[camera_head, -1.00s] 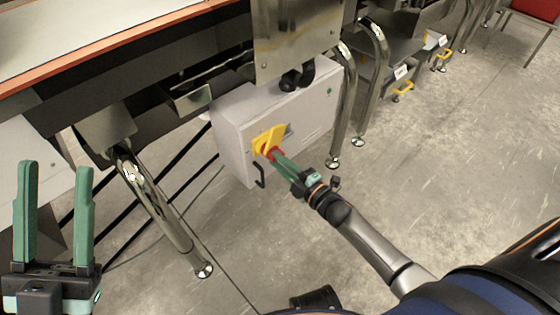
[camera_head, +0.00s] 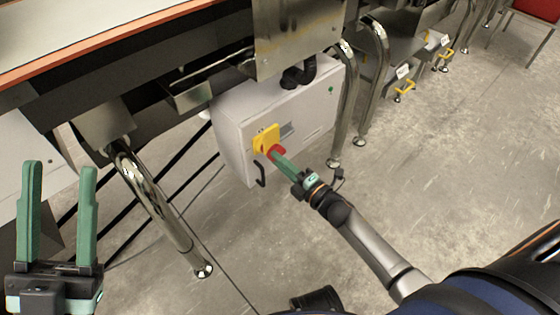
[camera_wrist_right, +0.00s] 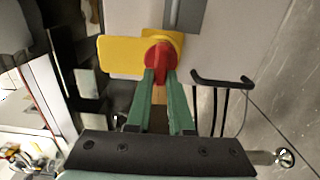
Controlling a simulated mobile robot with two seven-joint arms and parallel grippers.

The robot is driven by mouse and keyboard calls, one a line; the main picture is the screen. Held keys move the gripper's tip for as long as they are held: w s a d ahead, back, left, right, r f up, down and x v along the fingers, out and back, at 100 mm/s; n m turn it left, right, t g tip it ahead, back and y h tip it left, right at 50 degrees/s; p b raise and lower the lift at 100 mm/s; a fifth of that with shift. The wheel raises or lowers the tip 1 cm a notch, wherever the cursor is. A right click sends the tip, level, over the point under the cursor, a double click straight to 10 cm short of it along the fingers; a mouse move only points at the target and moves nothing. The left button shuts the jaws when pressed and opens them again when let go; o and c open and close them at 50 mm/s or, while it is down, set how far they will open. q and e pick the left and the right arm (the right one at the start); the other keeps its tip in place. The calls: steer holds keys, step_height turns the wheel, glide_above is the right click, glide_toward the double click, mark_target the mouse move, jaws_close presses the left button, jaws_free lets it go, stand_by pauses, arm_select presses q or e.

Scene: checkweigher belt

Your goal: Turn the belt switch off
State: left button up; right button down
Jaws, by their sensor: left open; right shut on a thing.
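The belt switch is a red rotary knob (camera_head: 276,151) on a yellow plate (camera_head: 264,138), on the front of a light grey control box (camera_head: 234,146) under the conveyor. My right gripper (camera_head: 277,156) is shut on the red knob. In the right wrist view the green fingers (camera_wrist_right: 159,78) sit on both sides of the red knob (camera_wrist_right: 156,58), with the yellow plate (camera_wrist_right: 118,55) behind it. My left gripper (camera_head: 58,215) is open and empty at the lower left, away from the box.
A black handle (camera_head: 261,174) sticks out below the switch. Steel conveyor legs (camera_head: 150,195) stand left and right (camera_head: 345,105) of the box. The conveyor (camera_head: 90,45) overhangs it. The concrete floor (camera_head: 440,170) at the right is clear.

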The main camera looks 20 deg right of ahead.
steer(key=c, duration=0.8)
jaws_free()
steer(key=p+v, duration=0.3)
steer(key=v, duration=0.9)
steer(key=shift+s, duration=0.25)
